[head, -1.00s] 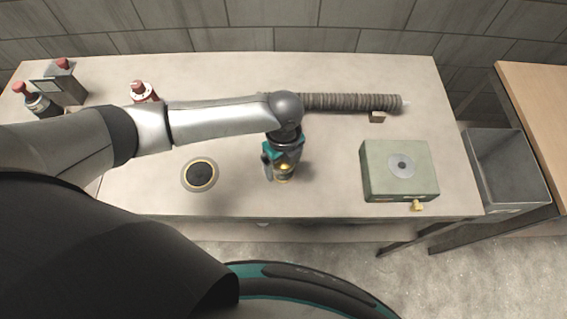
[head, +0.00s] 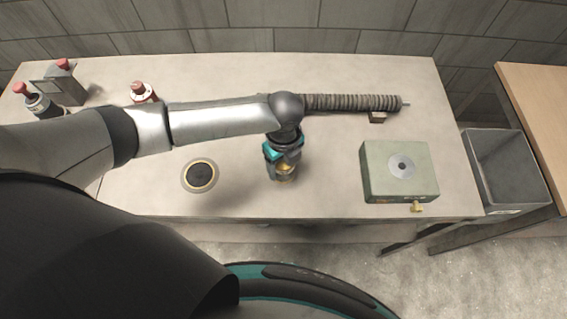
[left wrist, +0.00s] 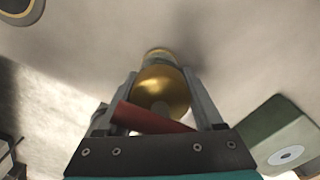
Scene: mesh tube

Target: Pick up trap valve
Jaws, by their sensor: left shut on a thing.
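The trap valve (left wrist: 163,92) appears as a rounded brass body with a red bar (left wrist: 150,118) across its near side. In the left wrist view it sits between the two grey fingers of my left gripper (left wrist: 163,85), which is shut on it. In the head view my left gripper (head: 283,172) points down over the front middle of the table, with a bit of brass showing at its tip. The valve is mostly hidden there by the gripper. I cannot tell whether it touches the table. My right gripper is not in view.
The table (head: 330,190) has a ribbed mesh tube (head: 350,102) at the back and a green box (head: 380,180) with a brass fitting at right. A round dark-centred disc (head: 200,175) lies left of the gripper. Red-capped items (head: 143,92) stand at back left. A grey bin (head: 505,165) is at right.

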